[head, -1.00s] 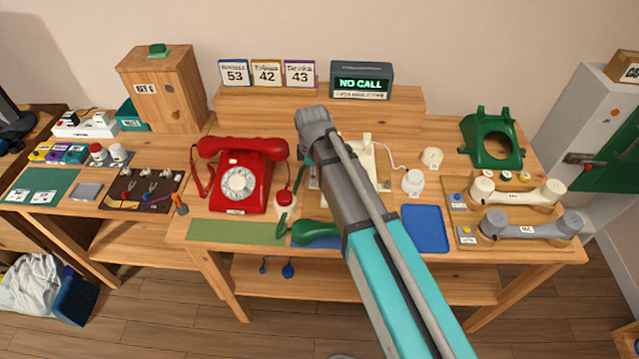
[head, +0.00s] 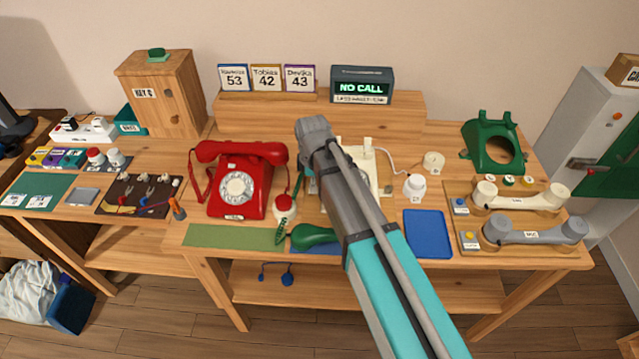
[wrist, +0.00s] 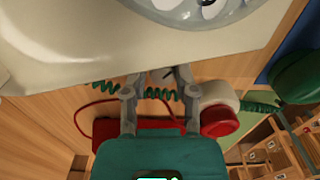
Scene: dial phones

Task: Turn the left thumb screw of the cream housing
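The cream housing (head: 383,166) lies on the table behind my arm in the head view, mostly hidden. In the wrist view a large cream surface (wrist: 60,45) with part of a round dial (wrist: 205,8) fills the top. My gripper (wrist: 160,76) has its two fingers apart, with the tips at the lower edge of the cream surface. A small dark pin-like thing (wrist: 168,73) shows between the tips; I cannot tell whether it is the left thumb screw or whether a finger touches it. The head view hides my fingertips.
A red dial phone (head: 240,183) stands left of my arm. A green coiled cord (wrist: 160,93) runs behind my fingers. A blue mat (head: 428,234) lies clear at right.

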